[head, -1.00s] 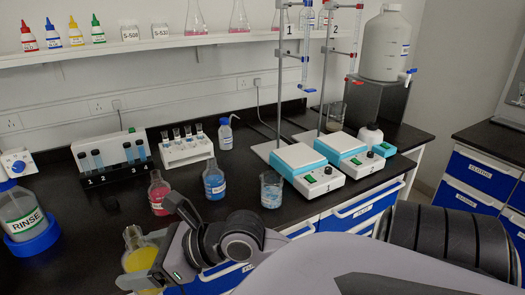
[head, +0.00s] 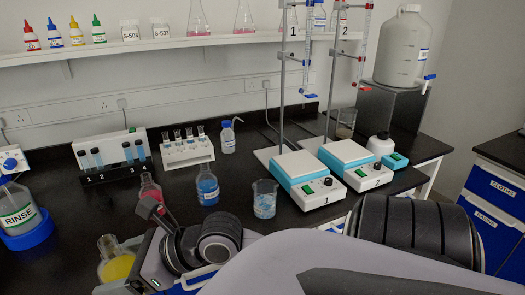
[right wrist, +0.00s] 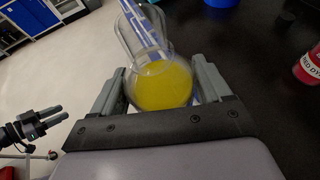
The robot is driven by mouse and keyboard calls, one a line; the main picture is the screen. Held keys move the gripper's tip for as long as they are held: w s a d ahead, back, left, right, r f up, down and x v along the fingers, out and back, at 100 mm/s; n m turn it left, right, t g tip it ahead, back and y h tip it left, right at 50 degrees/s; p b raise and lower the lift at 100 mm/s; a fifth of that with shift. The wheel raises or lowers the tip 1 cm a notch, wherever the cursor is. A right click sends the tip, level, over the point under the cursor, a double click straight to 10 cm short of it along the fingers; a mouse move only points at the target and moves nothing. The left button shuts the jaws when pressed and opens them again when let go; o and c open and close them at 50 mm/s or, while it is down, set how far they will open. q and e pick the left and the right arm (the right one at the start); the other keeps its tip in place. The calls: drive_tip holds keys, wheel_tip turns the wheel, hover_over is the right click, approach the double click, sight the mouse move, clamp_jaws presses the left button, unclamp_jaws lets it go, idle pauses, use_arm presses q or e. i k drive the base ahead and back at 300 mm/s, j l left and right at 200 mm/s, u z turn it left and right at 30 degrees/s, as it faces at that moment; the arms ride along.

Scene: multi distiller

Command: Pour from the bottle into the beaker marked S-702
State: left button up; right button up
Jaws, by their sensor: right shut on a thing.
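My right gripper (head: 130,248) is shut on a clear bottle (head: 116,266) of yellow liquid near the front left of the bench. The right wrist view shows the bottle (right wrist: 162,80) between both fingers, neck pointing away. A clear beaker (head: 264,200) with pale blue contents stands on the bench, left of the hotplates; its marking is unreadable. I cannot read S-702 anywhere. A dark two-fingered gripper, seemingly my left one (right wrist: 54,118), shows at the left of the right wrist view, away from the bottle; its opening is unclear.
A red bottle (head: 150,188) is partly hidden behind my right gripper; a blue bottle (head: 207,186) stands right of it. Two hotplates (head: 305,178) with burette stands are at right. Racks (head: 188,152) stand behind. The RINSE bottle (head: 17,212) is at left.

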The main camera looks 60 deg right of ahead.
sight(265, 191)
drive_tip(key=k+l+u, duration=0.15)
drive_tip(key=l, duration=0.3)
drive_tip(key=k+l+u, duration=0.2)
drive_tip(key=k+l, duration=0.75)
drive_tip(key=l, duration=0.2)
